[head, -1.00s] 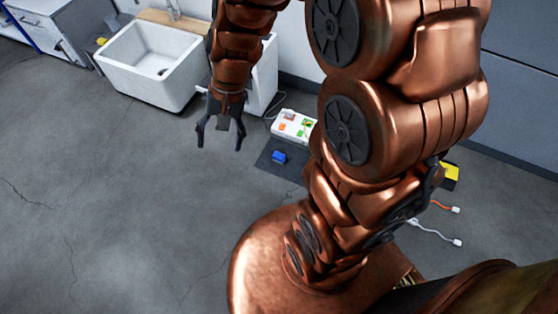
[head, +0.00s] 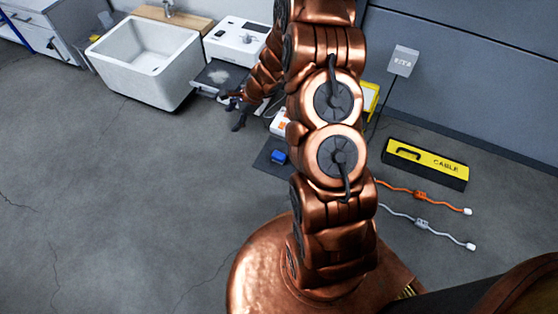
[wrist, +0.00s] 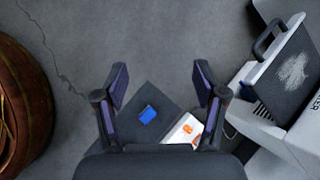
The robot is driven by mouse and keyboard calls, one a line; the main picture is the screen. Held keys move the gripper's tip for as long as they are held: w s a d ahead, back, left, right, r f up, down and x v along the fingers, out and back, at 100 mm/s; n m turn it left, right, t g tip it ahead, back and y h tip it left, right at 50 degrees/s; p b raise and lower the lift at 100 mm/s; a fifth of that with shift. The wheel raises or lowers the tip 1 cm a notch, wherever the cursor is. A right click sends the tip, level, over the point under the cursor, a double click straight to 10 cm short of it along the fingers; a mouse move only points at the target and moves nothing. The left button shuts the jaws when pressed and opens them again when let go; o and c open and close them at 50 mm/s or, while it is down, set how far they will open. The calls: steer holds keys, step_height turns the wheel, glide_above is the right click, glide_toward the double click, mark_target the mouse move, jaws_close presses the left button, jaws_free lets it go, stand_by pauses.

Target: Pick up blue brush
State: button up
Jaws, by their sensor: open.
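The blue brush (head: 278,157) shows only as a small blue block on a dark mat (head: 262,166) on the floor. In the wrist view the blue brush (wrist: 148,114) lies on the dark mat (wrist: 142,94), between the lines of the two fingers and below the tips in the picture. My gripper (head: 231,110) is up and to the left of the brush in the head view. In the wrist view my gripper (wrist: 161,78) is open and empty, its fingers apart from the brush.
A white box with orange marks (wrist: 184,130) is right beside the mat. A grey-and-white device with a black handle (wrist: 290,70) stands at the right. In the head view a white sink (head: 146,62) is upper left, and a yellow cable box (head: 427,164) and cables (head: 425,196) lie right.

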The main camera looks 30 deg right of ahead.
steer(key=d+f+m+h+b, duration=0.1)
steer(key=d+f+m+b, duration=0.15)
steer(key=d+f, duration=0.4)
steer(key=d+f+m+h+b, duration=0.1)
steer(key=d+f+m, duration=0.2)
steer(key=f, duration=0.7)
steer(key=m+h+b, duration=0.2)
steer(key=m, duration=0.3)
glide_above(279, 155)
steer(key=s, duration=0.2)
steer(key=f, duration=0.8)
steer(key=d+f, duration=0.1)
steer(key=f, duration=0.3)
steer(key=shift+f, duration=0.15)
steer(key=shift+x, duration=0.8)
steer(key=shift+b+x, duration=1.7)
steer(key=shift+x, duration=1.4)
steer(key=shift+s+d, duration=0.1)
steer(key=shift+s, duration=0.05)
steer(key=shift+c, duration=0.3)
steer(key=c, duration=1.2)
